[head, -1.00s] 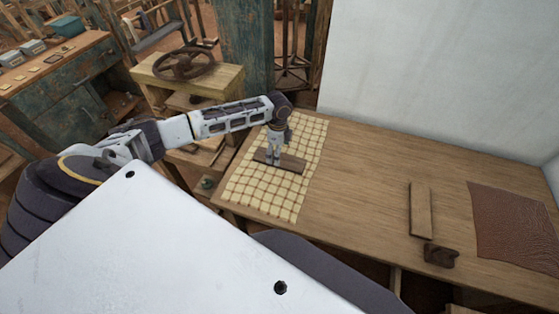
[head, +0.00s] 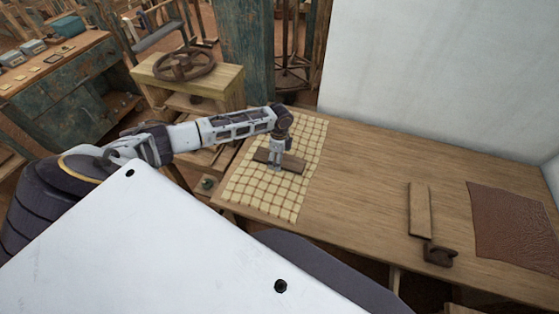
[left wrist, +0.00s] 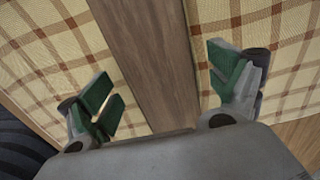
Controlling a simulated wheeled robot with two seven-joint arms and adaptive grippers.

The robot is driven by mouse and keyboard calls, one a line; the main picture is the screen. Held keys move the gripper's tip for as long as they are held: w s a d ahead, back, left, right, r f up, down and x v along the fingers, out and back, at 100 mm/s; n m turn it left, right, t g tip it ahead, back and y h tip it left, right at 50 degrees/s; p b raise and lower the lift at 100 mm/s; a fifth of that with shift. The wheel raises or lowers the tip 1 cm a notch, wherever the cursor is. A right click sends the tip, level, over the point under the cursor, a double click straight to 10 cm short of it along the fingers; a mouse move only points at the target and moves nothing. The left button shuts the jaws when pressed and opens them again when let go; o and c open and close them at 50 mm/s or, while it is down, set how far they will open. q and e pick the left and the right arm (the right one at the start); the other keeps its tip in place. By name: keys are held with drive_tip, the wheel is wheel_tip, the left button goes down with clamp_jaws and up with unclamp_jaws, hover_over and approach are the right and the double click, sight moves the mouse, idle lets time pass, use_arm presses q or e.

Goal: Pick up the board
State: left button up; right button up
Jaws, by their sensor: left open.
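A flat brown wooden board (head: 292,161) lies on the yellow-and-brown checked cloth (head: 245,192) at the left end of the table. My left gripper (head: 275,162) points down over the board, near its middle. In the left wrist view the board (left wrist: 150,55) runs between the two spread green-padded fingers of the left gripper (left wrist: 164,88). Checked cloth shows between each finger and the board, so the fingers look apart from it. The gripper is open and empty. My right gripper is not in view.
A second, lighter board (head: 420,209) lies on the table (head: 355,190) to the right, near a dark brown object (head: 438,254) and a reddish-brown mat (head: 515,225). A white wall (head: 440,80) stands behind. The middle of the table is clear.

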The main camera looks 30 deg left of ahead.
use_arm(q)
drive_tip(key=c, duration=1.2)
drive_tip(key=shift+r+b, duration=0.3)
drive_tip(key=shift+r, duration=4.75)
